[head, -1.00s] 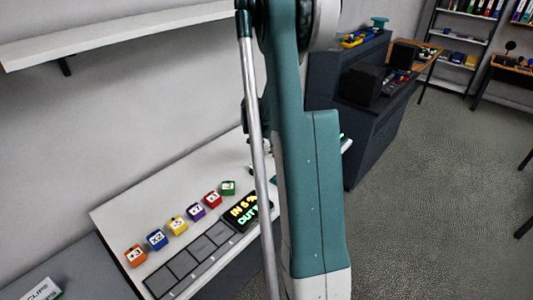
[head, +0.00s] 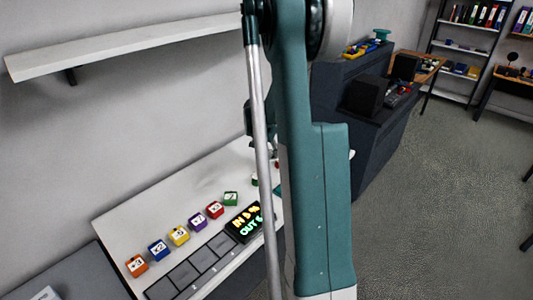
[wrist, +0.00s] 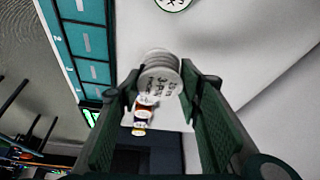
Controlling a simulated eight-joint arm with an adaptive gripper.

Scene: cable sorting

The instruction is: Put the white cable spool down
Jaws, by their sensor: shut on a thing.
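The white cable spool (wrist: 160,75) is a pale, ridged cylinder with dark lettering on its face, seen in the wrist view. My gripper (wrist: 158,82) has its two dark green fingers on either side of the spool and is shut on it. In the head view my own arm hides the gripper and the spool. I cannot tell from there how high the spool is above a surface.
A white table (head: 112,222) carries a row of coloured labelled blocks (head: 179,236), grey square pads (head: 203,259) and a lit display (head: 244,222). A white wall shelf (head: 110,45) hangs above. A dark cabinet (head: 375,150) with black boxes stands at right; open floor (head: 440,200) lies beyond.

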